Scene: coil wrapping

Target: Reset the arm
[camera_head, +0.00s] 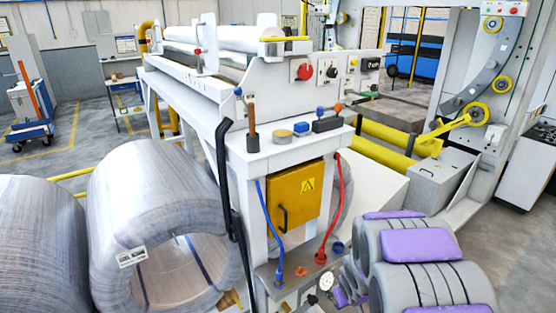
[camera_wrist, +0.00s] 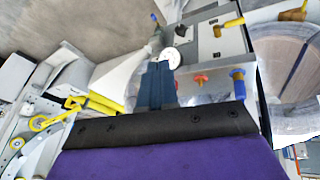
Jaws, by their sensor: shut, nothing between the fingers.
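My gripper (camera_wrist: 159,72) shows in the wrist view as two dark blue fingers side by side, shut with nothing between them. They stick out from a black and purple body at the bottom of that view. My grey and purple arm (camera_head: 430,262) is folded at the bottom right of the head view. I cannot make out the gripper's fingers there. In the wrist view, a round white gauge (camera_wrist: 173,57), a red knob (camera_wrist: 201,79) and a blue connector (camera_wrist: 238,83) lie beyond the fingers. I cannot tell how far they are.
The wrapping machine (camera_head: 212,125) stands ahead, with a yellow door (camera_head: 295,194), a blue hose (camera_head: 262,215) and a red hose (camera_head: 331,205). Large metal coils (camera_head: 120,205) fill the left. Yellow rollers (camera_head: 385,135) lie at the right. Open floor (camera_head: 60,150) shows at the far left.

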